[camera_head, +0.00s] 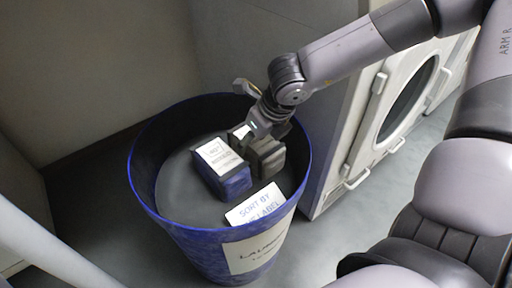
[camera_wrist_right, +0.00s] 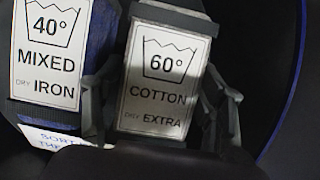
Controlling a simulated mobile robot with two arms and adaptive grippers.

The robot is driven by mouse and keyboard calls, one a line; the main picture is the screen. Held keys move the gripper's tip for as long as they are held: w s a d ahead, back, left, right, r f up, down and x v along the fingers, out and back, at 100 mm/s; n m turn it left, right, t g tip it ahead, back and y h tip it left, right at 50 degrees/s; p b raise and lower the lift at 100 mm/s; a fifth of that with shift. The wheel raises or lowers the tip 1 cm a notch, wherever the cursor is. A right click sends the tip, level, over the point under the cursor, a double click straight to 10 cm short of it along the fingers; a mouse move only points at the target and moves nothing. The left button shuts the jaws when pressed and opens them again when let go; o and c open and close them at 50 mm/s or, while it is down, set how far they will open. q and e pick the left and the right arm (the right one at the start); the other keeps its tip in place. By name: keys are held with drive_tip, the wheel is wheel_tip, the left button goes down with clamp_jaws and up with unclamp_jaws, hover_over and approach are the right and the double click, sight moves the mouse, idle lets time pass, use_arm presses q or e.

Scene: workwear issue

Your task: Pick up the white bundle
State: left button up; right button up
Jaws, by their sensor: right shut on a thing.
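My right gripper (camera_head: 257,143) reaches down into a blue laundry bin (camera_head: 141,190). In the right wrist view its fingers stand on both sides of a bundle with a white label (camera_wrist_right: 160,85) reading 60°, cotton, dry extra, and they are shut on it. The little of this bundle's body that shows looks grey in the shade, so I cannot tell if it is white. A dark blue bundle (camera_head: 234,184) with a white 40° mixed iron label lies just left of the gripper; it also shows in the right wrist view (camera_wrist_right: 102,30). My left gripper is out of view.
A white card (camera_head: 255,206) reading "sort by the label" is at the bin's front inside. The bin's rim surrounds my gripper. A white machine with a round door (camera_head: 407,100) stands close on the right. Grey floor is clear between bin and machine.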

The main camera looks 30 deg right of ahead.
drive_tip(key=c, duration=0.5)
drive_tip(key=shift+r, duration=0.15)
